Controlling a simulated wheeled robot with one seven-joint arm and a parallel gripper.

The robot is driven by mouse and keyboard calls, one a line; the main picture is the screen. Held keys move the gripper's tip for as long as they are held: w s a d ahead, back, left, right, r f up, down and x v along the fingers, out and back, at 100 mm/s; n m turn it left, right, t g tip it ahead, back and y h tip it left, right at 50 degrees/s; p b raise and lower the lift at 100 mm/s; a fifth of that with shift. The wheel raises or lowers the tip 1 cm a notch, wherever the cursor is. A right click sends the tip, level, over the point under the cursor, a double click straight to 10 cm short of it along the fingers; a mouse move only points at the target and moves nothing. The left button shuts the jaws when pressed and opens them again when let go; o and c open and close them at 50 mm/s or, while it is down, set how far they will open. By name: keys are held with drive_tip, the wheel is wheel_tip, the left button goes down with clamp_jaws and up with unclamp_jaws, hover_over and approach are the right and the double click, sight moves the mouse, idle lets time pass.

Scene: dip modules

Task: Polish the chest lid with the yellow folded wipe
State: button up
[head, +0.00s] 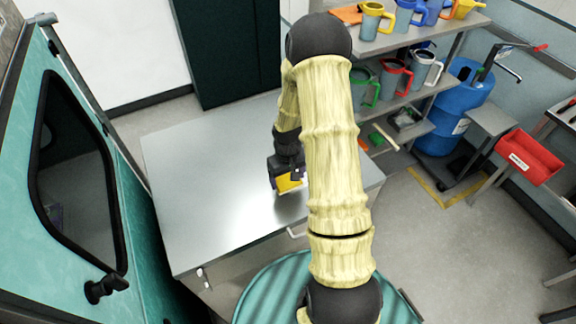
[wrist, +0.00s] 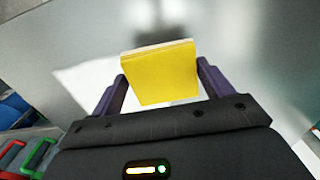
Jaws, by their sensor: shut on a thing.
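The yellow folded wipe (wrist: 165,75) is a flat, thick square held between the two purple fingers of my gripper (wrist: 163,88). In the head view the wipe (head: 289,183) shows partly below my gripper (head: 286,178), just over the metal chest lid (head: 215,200). The lid is a wide, flat, shiny grey top, and it also fills the background of the wrist view (wrist: 245,45). A dark shadow lies on the lid beyond the wipe. I cannot tell whether the wipe touches the lid. My arm hides part of the lid's right side.
A teal cabinet or door (head: 130,200) with a dark window stands at the left. Shelves with colored jugs (head: 395,75) stand at the back right. A blue barrel (head: 455,110) and a red bin (head: 528,158) are further right. The left part of the lid is bare.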

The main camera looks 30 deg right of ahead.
sight(287, 178)
drive_tip(key=shift+r+p, duration=1.15)
drive_tip(key=shift+r, duration=0.7)
drive_tip(key=shift+f, duration=0.1)
